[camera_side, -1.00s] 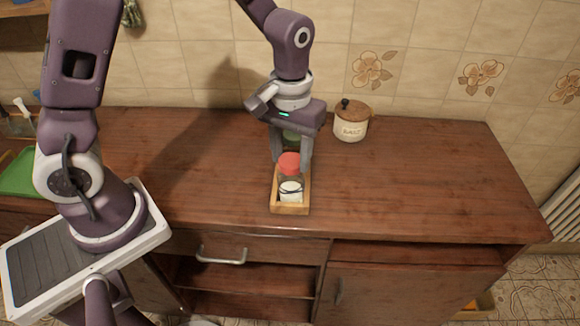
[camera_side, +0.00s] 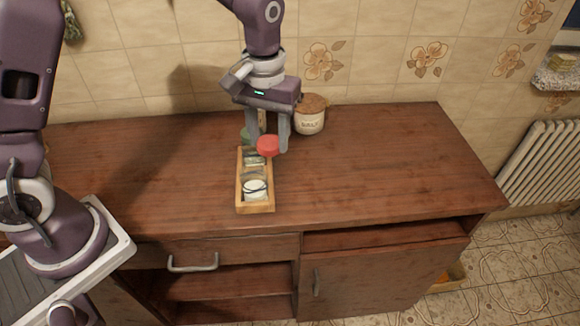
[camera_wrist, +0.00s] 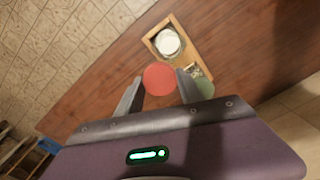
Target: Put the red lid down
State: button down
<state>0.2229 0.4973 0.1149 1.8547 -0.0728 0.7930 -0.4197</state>
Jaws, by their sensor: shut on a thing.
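My gripper (camera_side: 269,144) is shut on the red lid (camera_side: 268,146) and holds it in the air, just over the right edge of a wooden tray (camera_side: 240,203). In the wrist view the red lid (camera_wrist: 160,78) sits between the two fingertips (camera_wrist: 160,82). The tray holds an open jar (camera_side: 256,188) with white contents at its front end. Another glass jar (camera_side: 254,158) stands behind it, partly hidden by the gripper and lid. A green round thing (camera_side: 247,134) shows behind the left finger; it also shows in the wrist view (camera_wrist: 205,88).
A salt crock (camera_side: 310,120) with a wooden lid stands behind and to the right of my gripper, near the tiled wall. The wooden counter (camera_side: 380,165) is clear to the right of the tray and to its left.

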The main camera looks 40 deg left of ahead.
jog(key=m, duration=0.1)
send_over(321, 172)
notch_tip(321, 172, down, 3)
notch_tip(321, 172, down, 10)
jog(key=shift+r, duration=0.1)
jog(key=c, duration=0.7)
grip_release()
jog(key=shift+c, duration=0.2)
notch_tip(321, 172, up, 12)
